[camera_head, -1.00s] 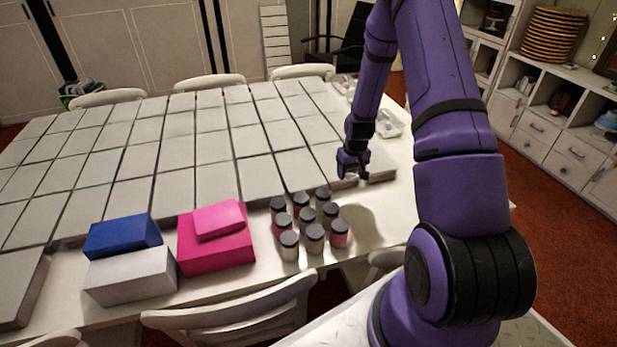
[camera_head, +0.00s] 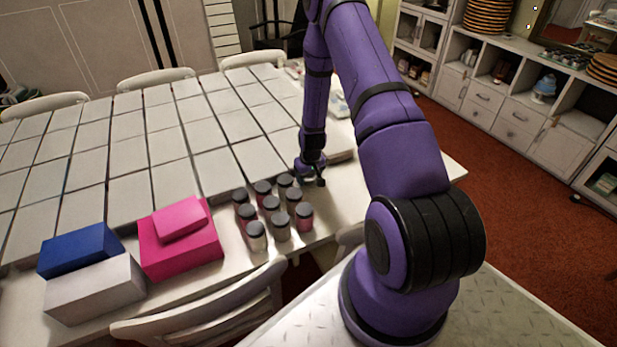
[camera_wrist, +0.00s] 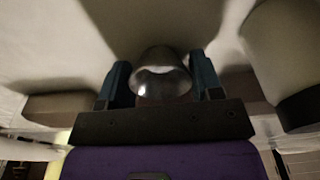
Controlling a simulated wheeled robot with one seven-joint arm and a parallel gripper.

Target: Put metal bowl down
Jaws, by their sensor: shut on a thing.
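The metal bowl (camera_wrist: 160,82) is small, round and shiny. In the wrist view it sits between the two fingers of my gripper (camera_wrist: 162,84), which is shut on it. In the head view my gripper (camera_head: 312,180) is low over the white table (camera_head: 345,200), just right of and behind a group of jars. The bowl cannot be made out there. I cannot tell whether the bowl touches the tabletop.
Several dark-lidded jars (camera_head: 272,212) stand close on the left. Pink boxes (camera_head: 180,245), a blue box (camera_head: 80,250) and a white box (camera_head: 95,290) are farther left. Grey tiles (camera_head: 165,185) cover the back. Bare tabletop lies right of my gripper.

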